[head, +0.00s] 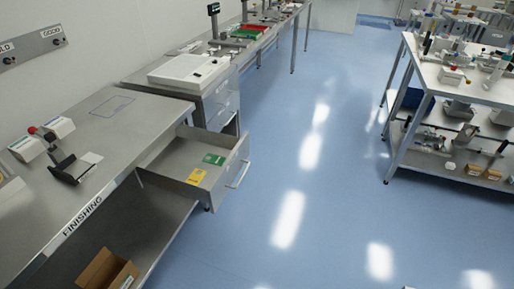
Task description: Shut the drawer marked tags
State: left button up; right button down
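A grey metal drawer (228,177) stands pulled open from under the steel bench marked FINISHING. It juts out to the right over the floor. Its front panel carries a bar handle (238,175). A green card (214,159) and a yellow card (196,176) lie inside it. I cannot read any marking on this drawer, so I cannot tell from lettering that it is the tags drawer. Neither of my grippers is in view.
The finishing bench (125,130) runs along the left, with a black stand (72,167) on it. An open cardboard box (106,270) sits below. A closed drawer unit (220,98) stands beyond. A loaded two-tier table (455,85) is at right. The blue floor (310,190) between is clear.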

aim_at(169, 165)
jog(key=z, duration=0.2)
jog(key=i, duration=0.85)
jog(key=u, duration=0.8)
jog(key=i, duration=0.6)
jog(key=u, duration=0.55)
